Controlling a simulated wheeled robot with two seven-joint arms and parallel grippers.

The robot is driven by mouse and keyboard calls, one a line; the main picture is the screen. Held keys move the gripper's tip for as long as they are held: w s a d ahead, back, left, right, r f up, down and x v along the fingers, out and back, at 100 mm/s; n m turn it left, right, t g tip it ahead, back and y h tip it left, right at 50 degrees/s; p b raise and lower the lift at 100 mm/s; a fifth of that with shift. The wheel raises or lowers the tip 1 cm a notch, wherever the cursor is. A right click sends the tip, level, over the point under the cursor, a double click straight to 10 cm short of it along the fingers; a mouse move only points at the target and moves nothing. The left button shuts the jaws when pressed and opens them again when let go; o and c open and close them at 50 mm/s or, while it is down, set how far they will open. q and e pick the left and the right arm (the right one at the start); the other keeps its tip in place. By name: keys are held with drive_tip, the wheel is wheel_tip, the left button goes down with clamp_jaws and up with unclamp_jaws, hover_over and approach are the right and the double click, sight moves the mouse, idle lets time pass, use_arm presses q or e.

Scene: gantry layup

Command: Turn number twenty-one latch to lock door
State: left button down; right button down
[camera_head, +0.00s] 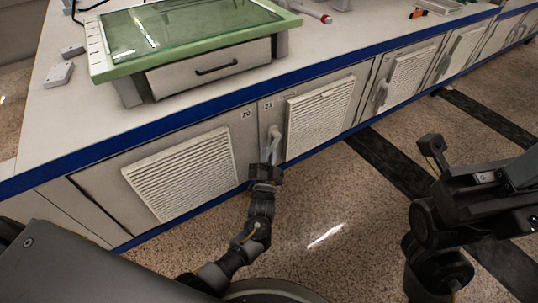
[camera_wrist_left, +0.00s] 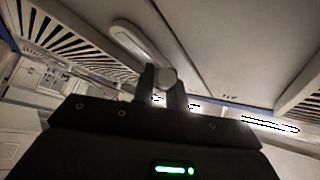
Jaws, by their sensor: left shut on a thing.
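The number twenty-one latch (camera_head: 273,142) is a pale handle on the left edge of the door marked 21 (camera_head: 268,105). In the head view it hangs close to upright, its lower end at my left gripper (camera_head: 266,168). In the left wrist view the latch (camera_wrist_left: 134,42) is a long rounded lever, and my left gripper (camera_wrist_left: 164,92) is shut on its near end. The fingers hide part of that end. My right gripper (camera_head: 432,150) is out over the floor at the right, away from the cabinets; its opening is unclear.
A door marked 20 (camera_head: 180,172) with a slatted vent is left of the latch. More latched doors (camera_head: 408,75) run off to the right. A green-framed glass-topped box (camera_head: 190,35) stands on the blue-edged counter (camera_head: 60,125).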

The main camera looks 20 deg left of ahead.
use_arm(q)
drive_tip(key=shift+w, duration=0.1)
idle(0.4)
drive_tip(key=c, duration=1.4)
unclamp_jaws()
drive_tip(key=shift+r, duration=0.1)
